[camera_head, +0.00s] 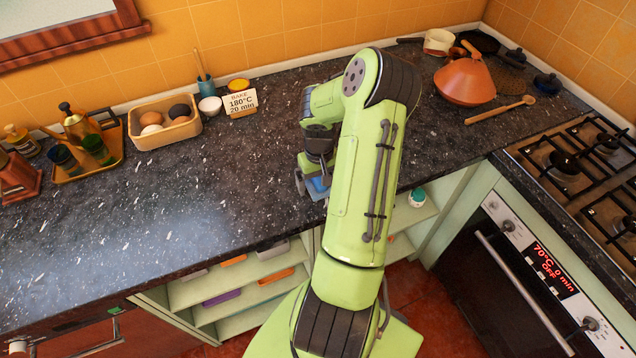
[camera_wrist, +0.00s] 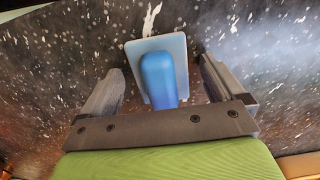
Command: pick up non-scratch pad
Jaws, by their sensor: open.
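The non-scratch pad is probably the light-blue square pad (camera_wrist: 134,57) with a rounded blue handle in the wrist view. It lies on the dark speckled countertop, and a blue bit of it (camera_head: 319,185) shows beside my arm in the head view. My gripper (camera_wrist: 160,70) is open, with one finger to the left and one to the right of the pad and handle. A gap shows on both sides, so nothing is gripped. In the head view my arm hides most of the pad and much of my gripper (camera_head: 308,182).
A wooden box of eggs (camera_head: 165,122), a recipe card (camera_head: 240,103) and a tray with a teapot (camera_head: 92,165) stand at the back left. A clay tagine (camera_head: 465,82) and wooden spoon (camera_head: 500,110) are at the right. The left front counter (camera_head: 180,215) is clear.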

